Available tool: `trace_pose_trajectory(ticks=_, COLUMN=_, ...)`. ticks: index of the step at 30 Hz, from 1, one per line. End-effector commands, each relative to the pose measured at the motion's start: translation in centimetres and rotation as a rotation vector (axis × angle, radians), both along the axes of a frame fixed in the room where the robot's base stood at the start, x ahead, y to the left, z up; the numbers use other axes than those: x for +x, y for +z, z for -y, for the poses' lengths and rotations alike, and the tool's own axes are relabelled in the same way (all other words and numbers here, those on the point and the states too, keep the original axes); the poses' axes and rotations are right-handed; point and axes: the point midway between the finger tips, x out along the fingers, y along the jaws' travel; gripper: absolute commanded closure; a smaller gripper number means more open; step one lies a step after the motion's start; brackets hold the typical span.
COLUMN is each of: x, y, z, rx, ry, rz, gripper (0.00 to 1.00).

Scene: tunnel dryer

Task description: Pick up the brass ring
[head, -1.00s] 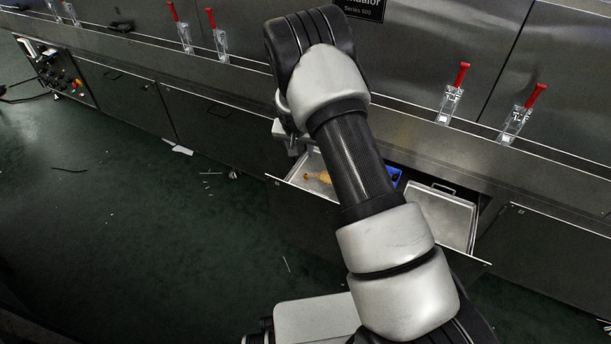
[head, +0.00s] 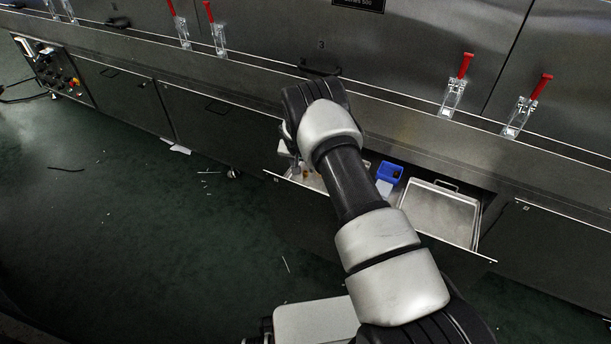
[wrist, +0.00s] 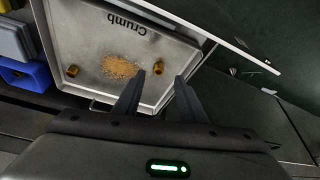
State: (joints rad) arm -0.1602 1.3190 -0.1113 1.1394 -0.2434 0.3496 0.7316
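In the wrist view a metal tray (wrist: 90,30) marked "Crumb" lies below my gripper (wrist: 160,76). The gripper is open, its two dark fingers pointing at the tray. A small brass-coloured piece (wrist: 158,67), perhaps the brass ring, shows just beyond and between the fingertips; contact cannot be told. A similar piece (wrist: 72,71) lies to the left in the tray. In the head view my arm hides much of this tray.
A pile of tan crumbs (wrist: 121,67) lies in the tray. A blue bin (head: 389,173) stands beside it in the open drawer, with a second metal tray (head: 440,213) to the right. Red-handled clamps (head: 458,85) line the ledge above. The green floor at left is mostly clear.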

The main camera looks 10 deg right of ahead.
Motion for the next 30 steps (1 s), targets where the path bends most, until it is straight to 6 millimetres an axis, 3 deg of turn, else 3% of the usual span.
trace_pose_trajectory(ticks=4, x=0.5, y=-2.6, z=0.5, rx=0.000, ry=-0.001, rz=-0.002, gripper=0.62)
trace_pose_trajectory(ticks=9, x=1.3, y=-4.4, z=0.8, rx=0.000, ry=-0.001, rz=0.000, gripper=0.62)
trace_pose_trajectory(ticks=18, x=1.5, y=-4.6, z=0.9, rx=0.000, ry=0.000, rz=0.000, gripper=0.62)
trace_pose_trajectory(ticks=25, x=1.5, y=-4.6, z=0.9, rx=0.000, ry=0.000, rz=0.000, gripper=1.00)
trace_pose_trajectory(ticks=30, x=1.5, y=-4.5, z=0.9, rx=0.000, ry=0.000, rz=0.000, gripper=1.00)
